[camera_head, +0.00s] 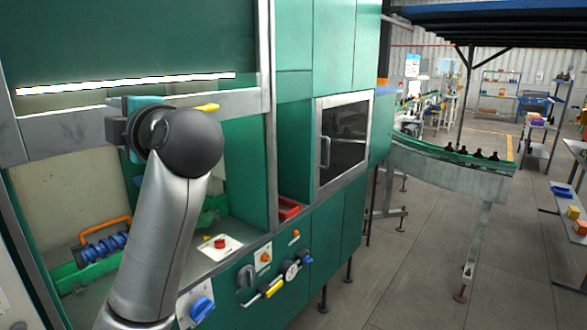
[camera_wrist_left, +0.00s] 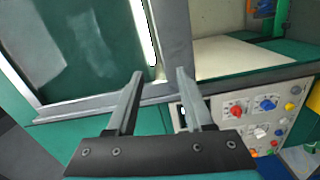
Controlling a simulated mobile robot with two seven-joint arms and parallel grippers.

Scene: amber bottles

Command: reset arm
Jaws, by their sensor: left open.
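My left arm (camera_head: 165,235) rises from the bottom left of the head view, its wrist in front of the green machine (camera_head: 340,240). The wrist hides my left gripper's fingers in that view. In the left wrist view my left gripper (camera_wrist_left: 159,74) is open, with two grey fingers apart and nothing between them. Its fingertips appear over the grey frame (camera_wrist_left: 180,40) of the machine's green panel; I cannot tell whether they touch it. My right gripper is in neither view.
A control panel (camera_wrist_left: 262,118) with coloured knobs lies right of the fingers in the wrist view. Several dark bottles (camera_head: 478,154) stand on a curved conveyor (camera_head: 450,175) at the back right.

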